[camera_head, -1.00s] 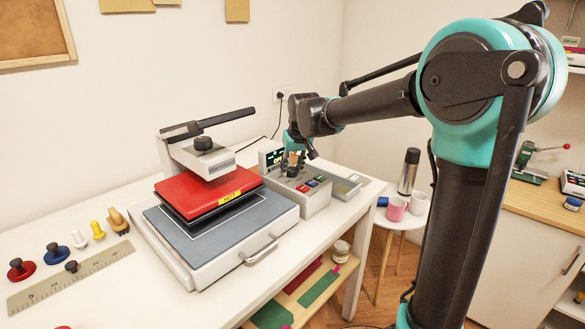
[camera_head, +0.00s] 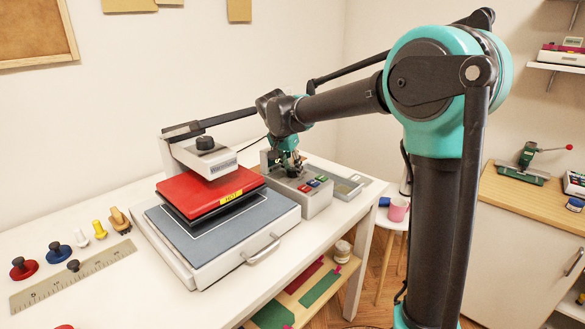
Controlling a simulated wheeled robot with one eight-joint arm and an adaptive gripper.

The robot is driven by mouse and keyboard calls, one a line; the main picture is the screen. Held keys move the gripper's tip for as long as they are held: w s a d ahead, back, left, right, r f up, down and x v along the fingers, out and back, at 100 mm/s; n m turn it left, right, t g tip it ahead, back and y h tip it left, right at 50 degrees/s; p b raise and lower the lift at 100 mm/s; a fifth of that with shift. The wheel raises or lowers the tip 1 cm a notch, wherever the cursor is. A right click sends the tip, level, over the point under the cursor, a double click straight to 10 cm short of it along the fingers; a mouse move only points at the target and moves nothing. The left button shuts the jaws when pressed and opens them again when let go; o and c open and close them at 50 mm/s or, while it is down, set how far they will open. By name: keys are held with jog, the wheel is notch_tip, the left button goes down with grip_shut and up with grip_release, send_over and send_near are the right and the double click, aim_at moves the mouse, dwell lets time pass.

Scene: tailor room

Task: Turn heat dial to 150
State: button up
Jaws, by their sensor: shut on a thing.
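The grey control box (camera_head: 316,201) stands on the white table, right of the heat press (camera_head: 215,190) with its red plate. Coloured buttons (camera_head: 314,183) show on the box's sloped top. My gripper (camera_head: 289,168) is at the box's top, left of and behind the buttons, pointing down. It is shut on what seems to be the heat dial, which the fingers hide. My wrist and gripper also cover the lit display, so no number can be read.
The press's long black handle (camera_head: 228,117) reaches close to my wrist. A grey tray (camera_head: 347,187) lies right of the box. A pink mug (camera_head: 398,210) stands on a stool beyond the table. Pegs and a ruler (camera_head: 75,277) lie at the left.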

aim_at(292, 170)
jog(key=shift+a+m+g+h, duration=0.1)
jog(key=shift+m+g+h, duration=0.3)
jog(key=shift+m, duration=1.1)
jog(key=o, duration=1.2)
jog(key=shift+c, duration=0.2)
jog(key=shift+r, duration=0.1)
notch_tip(292, 170, up, 10)
